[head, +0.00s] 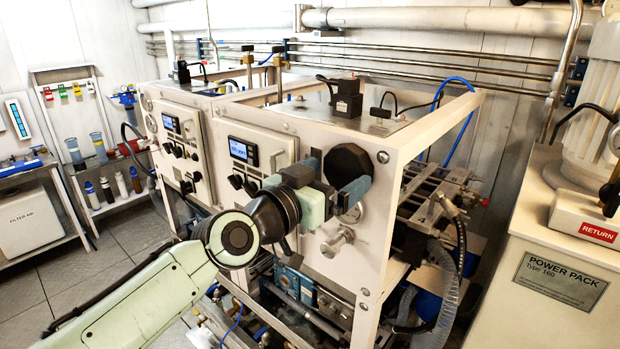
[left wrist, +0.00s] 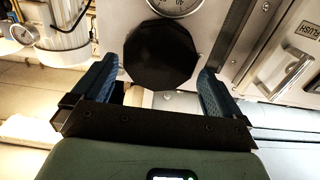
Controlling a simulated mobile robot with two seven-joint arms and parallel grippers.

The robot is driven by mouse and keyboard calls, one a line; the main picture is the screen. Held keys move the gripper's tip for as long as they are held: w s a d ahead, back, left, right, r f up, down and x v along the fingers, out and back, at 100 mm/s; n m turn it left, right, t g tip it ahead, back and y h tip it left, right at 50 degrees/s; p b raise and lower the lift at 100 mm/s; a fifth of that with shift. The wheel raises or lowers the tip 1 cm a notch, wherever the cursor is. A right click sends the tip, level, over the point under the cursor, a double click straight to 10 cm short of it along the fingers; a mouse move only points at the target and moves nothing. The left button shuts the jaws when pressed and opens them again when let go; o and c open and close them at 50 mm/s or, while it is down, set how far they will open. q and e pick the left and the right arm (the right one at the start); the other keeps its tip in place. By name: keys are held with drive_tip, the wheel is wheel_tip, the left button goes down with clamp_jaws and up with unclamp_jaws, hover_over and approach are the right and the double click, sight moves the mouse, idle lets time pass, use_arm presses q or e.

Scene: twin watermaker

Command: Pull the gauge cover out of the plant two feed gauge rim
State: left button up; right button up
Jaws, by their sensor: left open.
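The black, many-sided gauge cover (head: 347,165) sits on the upper right of the front panel of the nearer plant unit. In the left wrist view the cover (left wrist: 160,55) lies between the two blue fingers, with visible gaps on both sides. My left gripper (head: 337,178) is open in front of the panel, close to the cover. Its fingers (left wrist: 158,76) do not appear to touch the cover. The rim behind the cover is hidden. My right gripper is not in view.
A round gauge (left wrist: 174,4) is beside the cover. A metal valve (head: 337,241) sticks out below it. The panel also has a lit display (head: 243,151) and black knobs. The power pack (head: 560,275) stands at right; hoses fill the space between.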

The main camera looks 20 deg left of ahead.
use_arm(q)
drive_tip(key=shift+p+x, duration=0.35)
drive_tip(key=shift+x, duration=0.9)
drive_tip(key=c, duration=0.8)
drive_tip(key=shift+s+a+f, duration=0.1)
drive_tip(key=shift+s+a, duration=0.05)
drive_tip(key=shift+s, duration=0.15)
drive_tip(key=shift+b+v, duration=1.05)
drive_tip(key=shift+v, duration=0.8)
